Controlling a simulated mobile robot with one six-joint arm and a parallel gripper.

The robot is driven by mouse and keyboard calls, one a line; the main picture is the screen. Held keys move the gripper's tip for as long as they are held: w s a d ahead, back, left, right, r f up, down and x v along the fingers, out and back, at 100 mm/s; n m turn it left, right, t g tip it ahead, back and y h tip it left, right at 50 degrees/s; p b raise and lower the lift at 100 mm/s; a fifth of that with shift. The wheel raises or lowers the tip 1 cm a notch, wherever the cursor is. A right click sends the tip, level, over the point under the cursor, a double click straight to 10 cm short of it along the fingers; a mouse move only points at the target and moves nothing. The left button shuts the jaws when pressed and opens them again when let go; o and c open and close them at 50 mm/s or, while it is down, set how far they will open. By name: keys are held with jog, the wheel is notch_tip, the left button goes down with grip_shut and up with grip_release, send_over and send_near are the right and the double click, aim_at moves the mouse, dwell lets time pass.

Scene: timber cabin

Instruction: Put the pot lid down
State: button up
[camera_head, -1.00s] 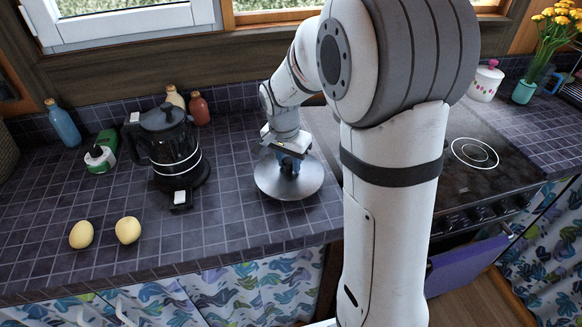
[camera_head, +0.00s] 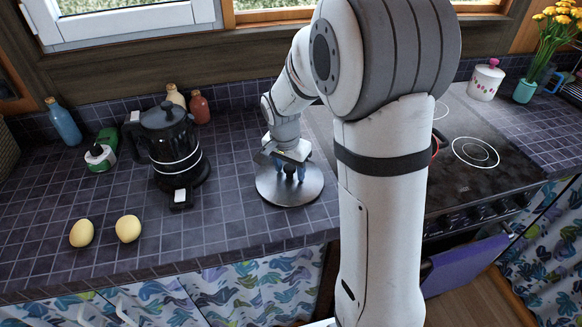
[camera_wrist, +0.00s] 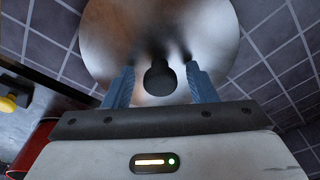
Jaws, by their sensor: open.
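The pot lid (camera_head: 290,194) is a round silver metal disc lying on the dark tiled counter, left of the stove. In the wrist view the lid (camera_wrist: 110,40) fills the upper middle, with its black knob (camera_wrist: 160,77) between the fingers. My gripper (camera_head: 289,174) is right over the lid. Its two blue fingers (camera_wrist: 160,85) are open, one on each side of the knob, with gaps to it. Whether the fingertips touch the lid cannot be told.
A black coffee maker (camera_head: 172,143) stands left of the lid, and two yellow lemon-like fruits (camera_head: 105,231) lie at the front left. The stove (camera_head: 470,165) is on the right, partly behind my arm. A red pot-like object (camera_wrist: 35,145) shows at lower left in the wrist view. Counter between coffee maker and lid is clear.

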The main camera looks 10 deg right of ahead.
aim_at(286, 181)
notch_tip(286, 181, up, 11)
jog(key=s+a, duration=0.1)
jog(key=s+d+n+t+y, duration=0.1)
jog(key=s+n, duration=0.8)
jog(key=s, duration=1.1)
jog(key=shift+s+d+f+t, duration=0.15)
jog(key=shift+d+f+t, duration=0.05)
jog(key=shift+d+t, duration=0.1)
